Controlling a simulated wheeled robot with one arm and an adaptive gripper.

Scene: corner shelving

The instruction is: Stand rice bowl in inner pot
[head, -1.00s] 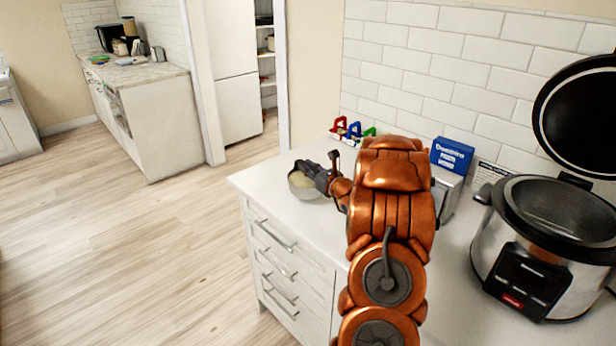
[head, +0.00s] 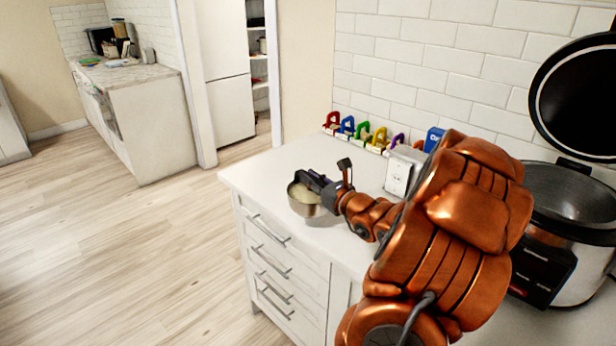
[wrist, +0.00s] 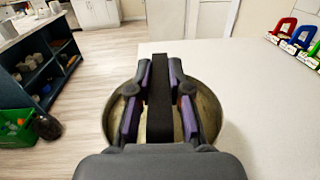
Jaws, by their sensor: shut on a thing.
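The rice bowl (head: 305,205) is a metal bowl with pale contents, over the left end of the white counter. My gripper (head: 303,183) is shut on its rim. In the wrist view the bowl (wrist: 207,112) lies beneath my gripper (wrist: 160,70), and the fingers hide its middle. I cannot tell whether the bowl touches the counter. The inner pot (head: 562,190) sits in the steel cooker (head: 580,265) at the right, with the black lid (head: 580,100) raised. My arm hides part of the cooker's left side.
Several coloured padlock-like items (head: 347,126) stand along the tiled wall. The counter (head: 262,172) is clear around the bowl. Its left edge drops to the floor.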

